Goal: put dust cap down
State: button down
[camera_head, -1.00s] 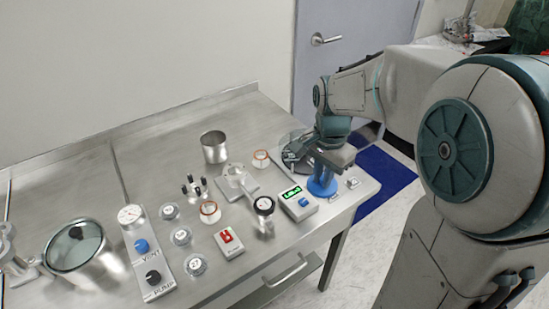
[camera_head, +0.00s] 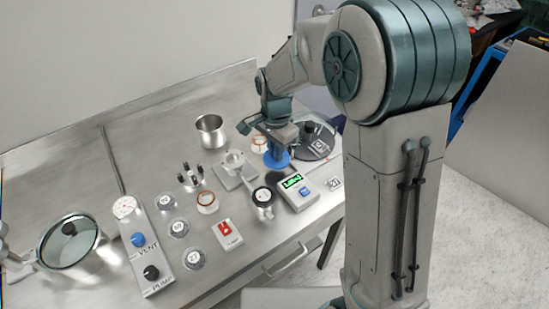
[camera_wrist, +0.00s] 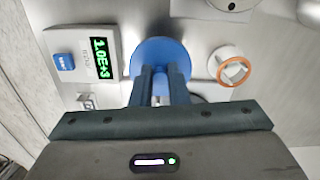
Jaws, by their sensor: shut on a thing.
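The blue dust cap (camera_head: 277,159) is at the right part of the steel bench, under my gripper (camera_head: 277,140). In the wrist view my gripper (camera_wrist: 160,85) is shut on the middle of the cap, and the cap's round blue disc (camera_wrist: 160,54) spreads around the fingertips. A dark patch like a shadow lies on the bench just in front of the cap. I cannot tell whether the cap touches the bench. The fingers partly hide it.
The green-lit gauge box (camera_head: 298,190) and an orange-ringed fitting (camera_head: 260,144) stand close to the cap. A grey bracket (camera_head: 234,170), a metal cup (camera_head: 211,131) and a dark knobbed disc (camera_head: 318,143) are nearby. A glass-lidded vessel (camera_head: 68,242) stands far left.

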aim_at(275, 170)
jog(key=shift+f, duration=2)
jog(key=shift+f, duration=0.1)
jog(key=shift+f, duration=0.2)
jog(key=c, duration=1.4)
grip_release()
jog(key=shift+r, duration=0.1)
jog(key=shift+r, duration=0.1)
